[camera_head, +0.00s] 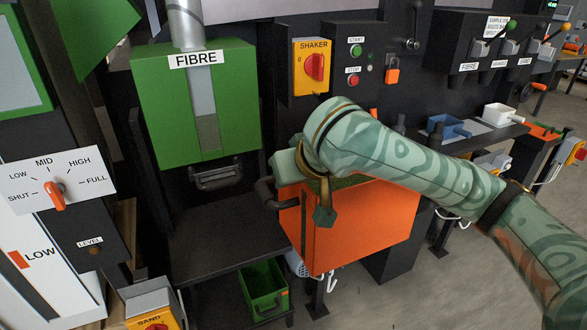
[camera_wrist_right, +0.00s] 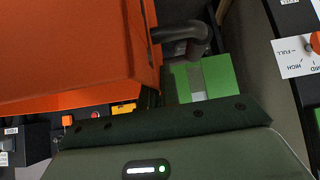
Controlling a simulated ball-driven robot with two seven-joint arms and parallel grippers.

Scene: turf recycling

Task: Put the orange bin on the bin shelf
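The orange bin (camera_head: 365,232) is right of centre in the head view, slightly tilted, with green material showing inside its top and a dark handle (camera_head: 272,193) on its left side. My right gripper (camera_head: 322,195) is at the bin's upper left rim. One dark green finger lies against the near wall; the other finger is hidden. It appears shut on the bin. In the right wrist view the bin (camera_wrist_right: 75,50) fills the upper left. A dark flat shelf (camera_head: 222,240) lies left of the bin, below the green FIBRE hopper. I cannot tell whether this is the bin shelf. My left gripper is out of view.
The green FIBRE hopper (camera_head: 228,125) overhangs the dark shelf. A small green bin (camera_head: 264,287) stands below it. The shaker panel (camera_head: 312,67) is behind my arm. Blue (camera_head: 445,127) and white (camera_head: 503,116) trays stand at the right. The dark shelf's top looks clear.

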